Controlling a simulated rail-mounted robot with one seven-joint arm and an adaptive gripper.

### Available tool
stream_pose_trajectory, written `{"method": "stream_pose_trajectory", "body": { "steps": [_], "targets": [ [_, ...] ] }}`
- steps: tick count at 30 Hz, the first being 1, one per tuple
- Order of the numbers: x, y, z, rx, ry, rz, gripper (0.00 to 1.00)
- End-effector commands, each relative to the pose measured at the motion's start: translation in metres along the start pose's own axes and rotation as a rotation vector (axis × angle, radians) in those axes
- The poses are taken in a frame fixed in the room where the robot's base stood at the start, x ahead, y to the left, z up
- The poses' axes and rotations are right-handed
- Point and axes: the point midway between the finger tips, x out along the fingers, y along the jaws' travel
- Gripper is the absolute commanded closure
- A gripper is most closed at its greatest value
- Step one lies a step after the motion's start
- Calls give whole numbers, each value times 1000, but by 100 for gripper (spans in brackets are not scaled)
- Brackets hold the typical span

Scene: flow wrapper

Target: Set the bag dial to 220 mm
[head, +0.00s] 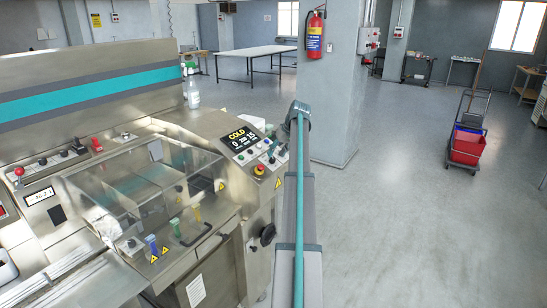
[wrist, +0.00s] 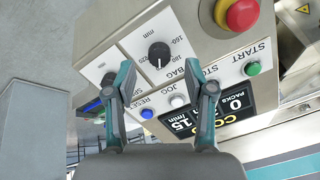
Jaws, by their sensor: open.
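The bag dial (wrist: 159,54) is a round black knob on the light control panel in the wrist view, where the lettering is upside down. The marks 160 and 180, "mm" and "BAG" show beside it. A pale pointer line seems to run toward the lower picture edge; its exact reading cannot be told. My gripper (wrist: 168,86) is open, its teal fingers apart on either side of the panel area below the dial, with nothing between them. In the head view my gripper (head: 298,112) is beside the machine's control panel; the bag dial is too small to tell there.
A second black knob (wrist: 108,79) is partly hidden by the left finger. Close by are the red emergency stop (wrist: 242,14), green START button (wrist: 252,68), white JOG button (wrist: 178,100), blue RESET button (wrist: 147,113) and COLD display (wrist: 222,112).

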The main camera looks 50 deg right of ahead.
Motion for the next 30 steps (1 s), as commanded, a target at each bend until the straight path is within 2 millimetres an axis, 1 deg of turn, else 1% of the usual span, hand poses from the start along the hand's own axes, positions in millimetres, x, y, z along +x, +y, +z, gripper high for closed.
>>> {"method": "stream_pose_trajectory", "body": {
  "steps": [1, 4, 9, 13, 20, 27, 30],
  "targets": [
    [8, -1, 0, 0, -2, -1, 46],
    [21, -1, 0, 0, -1, -1, 46],
    [35, 0, 0, 0, -1, 0, 46],
    [40, 0, 0, 1, 0, 1, 46],
    [40, 0, 0, 1, 0, 1, 46],
    [40, 0, 0, 1, 0, 1, 86],
    [40, 0, 0, 1, 0, 1, 100]
  ]
}}
